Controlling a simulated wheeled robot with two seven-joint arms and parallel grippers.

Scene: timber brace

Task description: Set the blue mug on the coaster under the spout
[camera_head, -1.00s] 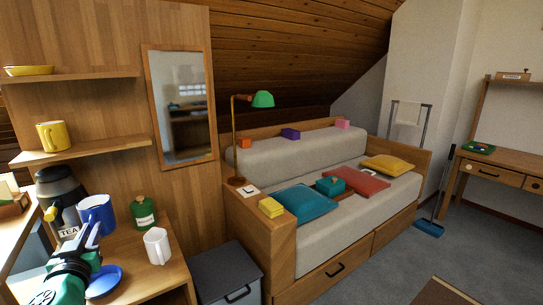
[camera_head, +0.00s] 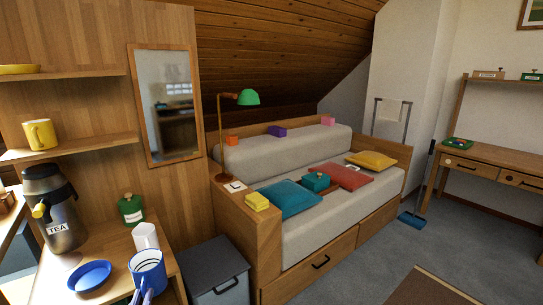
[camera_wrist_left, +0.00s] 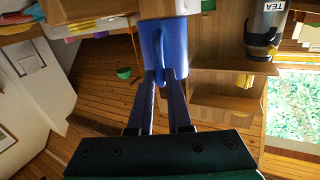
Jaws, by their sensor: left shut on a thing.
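The blue mug (camera_head: 149,268) is at the bottom of the head view, its open top facing up, showing a pale inside. My left gripper (camera_head: 141,296) is shut on its handle; in the wrist view the fingers (camera_wrist_left: 165,80) pinch the handle of the mug (camera_wrist_left: 174,48). The dark tea urn (camera_head: 54,205), labelled TEA, stands at the left with a yellow-tipped spout (camera_head: 39,210). A round blue dish (camera_head: 90,275) lies on the wooden counter, right of and in front of the urn; the mug is right of it. I cannot make out a separate coaster. My right gripper is not seen.
A white mug (camera_head: 145,237) stands just behind the blue mug, and a green canister (camera_head: 131,209) behind that. A shelf with a yellow mug (camera_head: 40,134) is above the urn. A grey chest (camera_head: 214,271) stands right of the counter.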

